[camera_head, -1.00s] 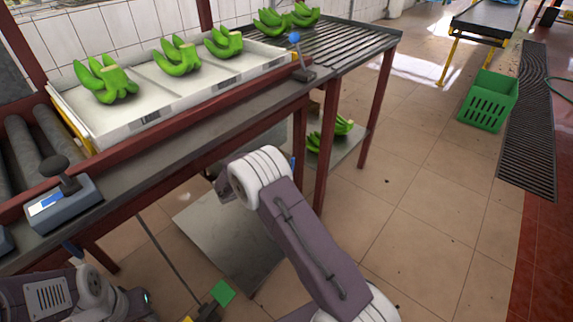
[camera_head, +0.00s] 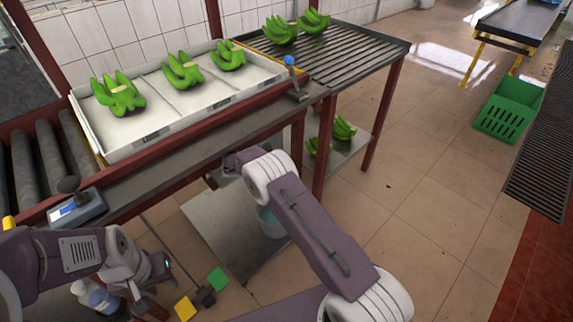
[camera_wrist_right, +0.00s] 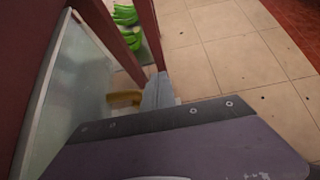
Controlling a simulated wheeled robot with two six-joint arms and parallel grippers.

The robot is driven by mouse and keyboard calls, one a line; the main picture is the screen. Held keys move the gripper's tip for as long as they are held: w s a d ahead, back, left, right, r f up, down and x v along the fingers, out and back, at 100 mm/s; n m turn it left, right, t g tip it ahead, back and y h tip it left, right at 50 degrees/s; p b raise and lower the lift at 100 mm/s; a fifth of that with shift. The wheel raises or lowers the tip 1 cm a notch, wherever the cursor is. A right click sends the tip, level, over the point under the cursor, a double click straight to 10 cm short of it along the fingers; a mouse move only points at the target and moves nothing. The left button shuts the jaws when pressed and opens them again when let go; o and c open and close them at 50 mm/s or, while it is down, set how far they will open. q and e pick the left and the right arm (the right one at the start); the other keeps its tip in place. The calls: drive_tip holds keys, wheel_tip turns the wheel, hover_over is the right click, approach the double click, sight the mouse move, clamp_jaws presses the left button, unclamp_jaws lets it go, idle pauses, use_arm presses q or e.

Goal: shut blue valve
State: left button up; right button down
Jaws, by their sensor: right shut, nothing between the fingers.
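A small lever with a blue ball knob (camera_head: 289,62) stands tilted on the front ledge in the head view. I cannot tell whether it is the blue valve, and no other valve is clear. My right gripper (camera_head: 236,160) is below the ledge and below the lever, partly hidden by my right arm. In the right wrist view its grey fingers (camera_wrist_right: 157,92) are together and empty, beside a dark red frame leg. My left gripper (camera_head: 160,270) is low at the left, near the table underside. Its fingers are too dark and small to read.
A white tray (camera_head: 150,140) with green bananas lies on the ledge. A grey control box with a black joystick (camera_head: 76,208) sits left. Red table legs (camera_head: 320,150) stand near my right arm. A green crate (camera_head: 508,110) stands on the open tiled floor at right.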

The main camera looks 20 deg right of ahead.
drive_tip(key=shift+w+d+f, duration=0.1)
drive_tip(key=shift+w+d, duration=0.25)
drive_tip(key=shift+d, duration=0.45)
drive_tip(key=shift+w+d+f, duration=0.1)
drive_tip(key=shift+d, duration=0.1)
drive_tip(key=shift+p, duration=0.3)
drive_tip(key=shift+r+p, duration=0.55)
drive_tip(key=shift+r, duration=0.3)
